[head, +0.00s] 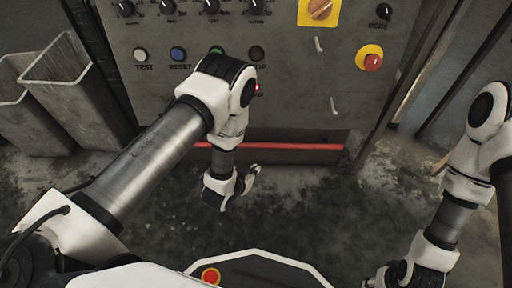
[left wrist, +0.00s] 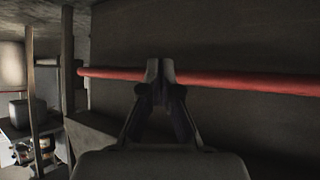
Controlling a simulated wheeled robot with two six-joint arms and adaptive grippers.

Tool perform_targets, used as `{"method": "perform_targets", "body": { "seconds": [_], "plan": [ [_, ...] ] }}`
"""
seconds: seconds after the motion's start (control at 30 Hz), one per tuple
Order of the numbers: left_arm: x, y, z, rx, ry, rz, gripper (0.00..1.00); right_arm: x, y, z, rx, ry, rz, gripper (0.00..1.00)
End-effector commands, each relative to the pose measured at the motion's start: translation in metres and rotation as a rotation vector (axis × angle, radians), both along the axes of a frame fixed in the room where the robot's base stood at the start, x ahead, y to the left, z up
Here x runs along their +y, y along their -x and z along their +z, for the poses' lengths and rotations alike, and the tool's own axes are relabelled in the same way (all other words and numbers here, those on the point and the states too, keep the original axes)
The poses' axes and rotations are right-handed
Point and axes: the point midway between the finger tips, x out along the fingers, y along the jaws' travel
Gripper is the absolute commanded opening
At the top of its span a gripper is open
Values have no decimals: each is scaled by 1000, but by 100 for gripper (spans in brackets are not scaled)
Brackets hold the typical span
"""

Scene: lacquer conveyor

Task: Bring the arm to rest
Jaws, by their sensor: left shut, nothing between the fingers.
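My left arm reaches in from the left in the head view, with its wrist bent down in front of the control panel (head: 300,80). My left gripper (head: 254,171) is below the panel's row of buttons and near the red bar (head: 300,147). In the left wrist view the left gripper (left wrist: 160,66) has its fingers together and holds nothing. The red bar (left wrist: 240,81) runs across behind the fingertips there. My right arm hangs at the right of the head view; its gripper (head: 378,280) is at the bottom edge, partly cut off.
The panel carries a white test button (head: 140,54), a blue reset button (head: 178,54), a red emergency button (head: 370,60) and an orange rotary switch (head: 319,10). Grey bins (head: 70,95) stand at the left. The stained floor (head: 310,200) below the panel is clear.

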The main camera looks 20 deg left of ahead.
Motion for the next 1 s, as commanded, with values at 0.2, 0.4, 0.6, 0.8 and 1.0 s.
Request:
{"method": "perform_targets", "body": {
  "seconds": [0.2,0.4,0.6,0.8,1.0],
  "plan": [
    [0,0,0,0,0,0,0,0,0,0,0,0,0,40],
    [0,0,0,0,0,0,0,0,1,0,2,0,3,40],
    [43,0,59,35,-14,91,0,1,2,34,6,-1,8,40],
    [93,121,64,491,-65,223,0,1,2,51,5,-1,8,40],
    [100,230,67,863,-95,261,0,1,2,50,6,-1,8,40]
  ]
}}
